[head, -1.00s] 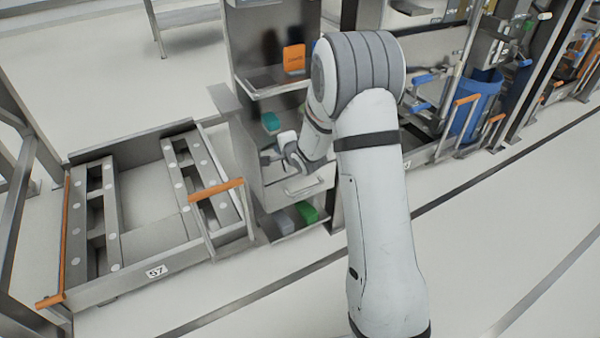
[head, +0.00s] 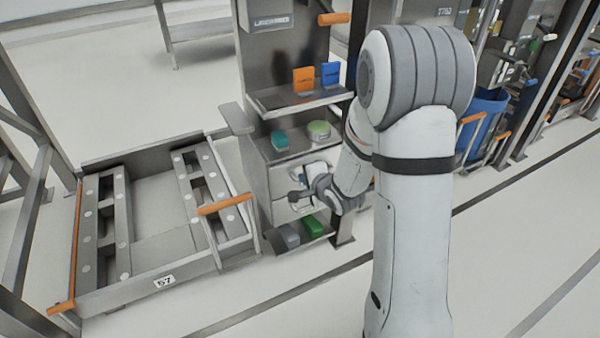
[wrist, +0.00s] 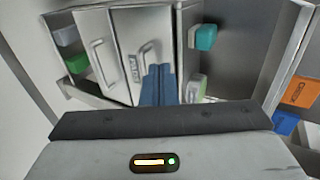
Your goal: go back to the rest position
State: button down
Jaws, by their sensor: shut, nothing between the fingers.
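My gripper (head: 296,199) is in front of the drawers of the grey shelf unit (head: 253,165), to the left of my forearm in the head view. In the wrist view its blue fingers (wrist: 158,86) are together with nothing between them. They point toward the drawer fronts (wrist: 135,50), which have metal handles. In the head view my wrist hides part of the drawers and the lower shelf.
An orange box (head: 303,79) and a blue box (head: 330,73) stand on the upper shelf. A teal item (head: 279,141) and a green round one (head: 319,130) sit below. Grey (head: 289,236) and green (head: 312,226) bins lie lowest. A low metal cart (head: 140,279) stands left.

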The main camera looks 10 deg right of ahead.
jog(key=s+d+r+n+g+h+p, duration=0.2)
jog(key=s+r+n+p, duration=0.15)
jog(key=r+p, duration=0.45)
jog(key=s+d+r+n+g+h+p, duration=0.1)
jog(key=s+d+r+n+h+p, duration=0.3)
jog(key=r, duration=0.7)
jog(key=s+a+r+n+g+y+p, duration=0.1)
jog(key=s+r+n+g+p, duration=0.2)
jog(key=s+r+p, duration=0.2)
jog(key=s+a+r+n+g+y+p, duration=0.1)
jog(key=s+r+n+p, duration=0.3)
jog(key=s+r, duration=0.8)
jog(key=s+g+p, duration=0.1)
jog(key=s, duration=0.3)
jog(key=shift+s+a+g, duration=0.15)
jog(key=shift+g, duration=0.25)
